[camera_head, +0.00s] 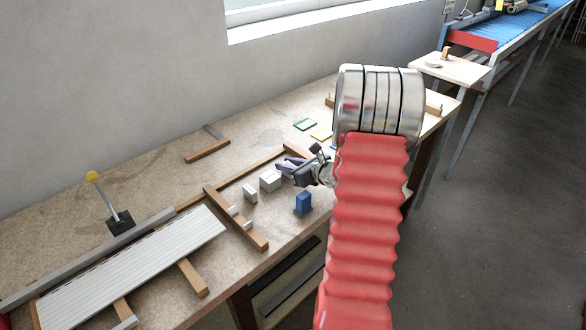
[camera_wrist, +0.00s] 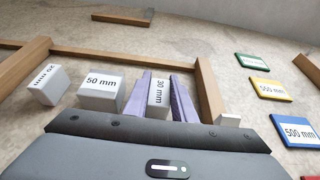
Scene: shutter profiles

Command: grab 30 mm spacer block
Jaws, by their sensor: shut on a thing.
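The white 30 mm spacer block (camera_wrist: 157,113) stands between the two purple fingers of my gripper (camera_wrist: 161,90) in the wrist view, its label facing up. The fingers are shut on it, one on each side. In the head view my gripper (camera_head: 289,165) is over the workbench, and the 30 mm block cannot be made out there. The white 50 mm block (camera_wrist: 100,101) is just left of the fingers, apart from them. Another white block (camera_wrist: 47,86), its label upside down and seeming to read 20 mm, is further left. Both also show in the head view.
Wooden strips (camera_wrist: 120,60) frame the blocks behind and on the right. Green (camera_wrist: 252,61), yellow (camera_wrist: 270,89) and blue (camera_wrist: 298,131) labelled plates lie to the right. A blue block (camera_head: 303,202) stands near the bench's front edge. A slatted shutter panel (camera_head: 135,270) lies at left.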

